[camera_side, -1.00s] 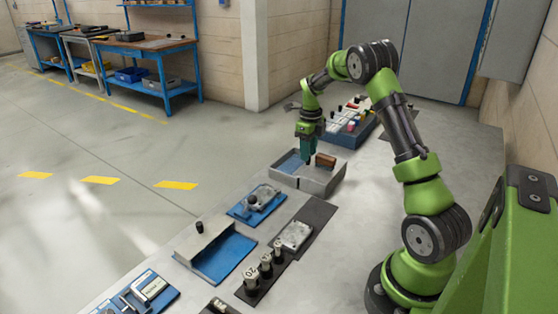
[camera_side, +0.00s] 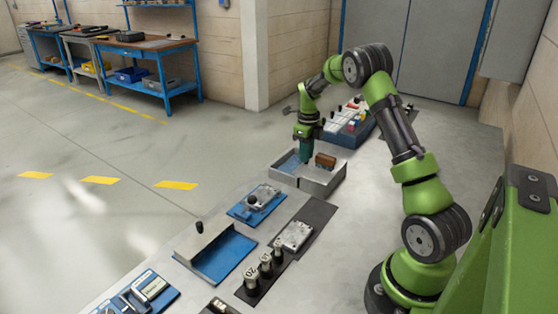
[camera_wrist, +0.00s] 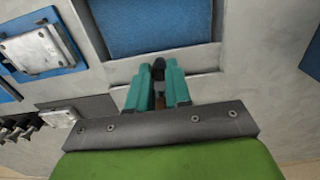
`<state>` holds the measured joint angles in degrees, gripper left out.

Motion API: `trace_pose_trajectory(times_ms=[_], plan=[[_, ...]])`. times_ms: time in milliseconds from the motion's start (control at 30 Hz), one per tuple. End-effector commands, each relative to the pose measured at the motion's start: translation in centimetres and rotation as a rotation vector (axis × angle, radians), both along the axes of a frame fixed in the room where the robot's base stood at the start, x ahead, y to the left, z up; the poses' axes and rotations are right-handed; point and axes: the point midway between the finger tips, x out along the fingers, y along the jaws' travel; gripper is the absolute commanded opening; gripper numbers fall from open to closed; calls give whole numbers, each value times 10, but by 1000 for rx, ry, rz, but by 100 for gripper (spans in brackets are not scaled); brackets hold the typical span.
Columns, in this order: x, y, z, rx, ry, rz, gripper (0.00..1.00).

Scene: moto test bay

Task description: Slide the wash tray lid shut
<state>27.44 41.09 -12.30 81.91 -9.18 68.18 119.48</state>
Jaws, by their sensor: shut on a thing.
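The wash tray (camera_side: 296,182) is an open grey box on the bench, with a blue area (camera_side: 289,163) visible at its left. The blue area also shows at the top of the wrist view (camera_wrist: 150,25). My gripper (camera_side: 304,161) is down over the middle of the tray. In the wrist view its teal fingers (camera_wrist: 158,80) are shut on a small dark knob (camera_wrist: 159,66). A light grey strip that looks like the lid (camera_wrist: 200,60) lies under the knob, beside the blue area. The fingers hide part of the lid.
A brown block (camera_side: 325,161) sits in the tray just right of my gripper. A metal part on a blue mat (camera_side: 258,201) lies in front of the tray. The floor to the left is clear.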

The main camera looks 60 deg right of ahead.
Motion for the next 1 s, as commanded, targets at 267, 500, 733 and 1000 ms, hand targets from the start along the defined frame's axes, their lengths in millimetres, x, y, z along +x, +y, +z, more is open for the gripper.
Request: trace_pose_trajectory(times_ms=[267, 500, 733, 1000], plan=[[21, 0, 0, -2, -1, 2, 2], [38, 0, 0, -3, -2, 2, 2], [54, -1, 1, -3, -3, 1, 2], [73, -1, 1, -4, -3, 1, 2]])
